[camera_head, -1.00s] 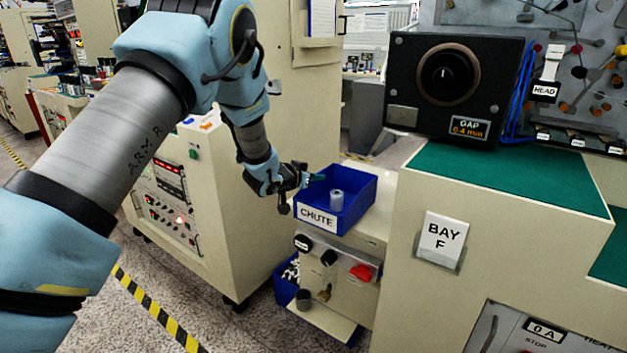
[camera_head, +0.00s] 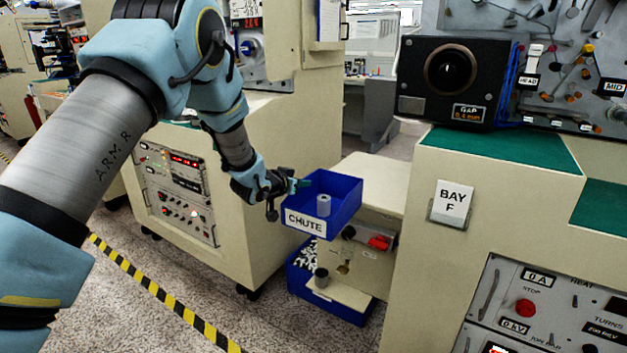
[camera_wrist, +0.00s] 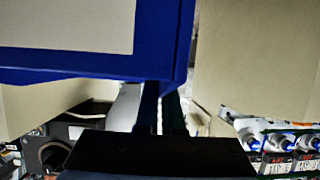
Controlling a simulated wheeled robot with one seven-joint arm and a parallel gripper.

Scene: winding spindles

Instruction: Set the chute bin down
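The blue chute bin (camera_head: 346,213), labelled CHUTE, is at the front left edge of a cream cabinet top (camera_head: 378,178) in the head view. A grey cylinder (camera_head: 323,205) stands inside it. My gripper (camera_head: 298,185) is at the bin's left side, with its fingers closed on the wall. In the wrist view the bin (camera_wrist: 160,40) fills the upper left, and the fingers (camera_wrist: 163,105) meet its corner edge. The bin looks level and juts out past the cabinet; any contact underneath is hidden.
A red switch (camera_head: 380,243) is on the cabinet front. The BAY F machine (camera_head: 500,200) stands right. Much of the cabinet top behind the bin is bare.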

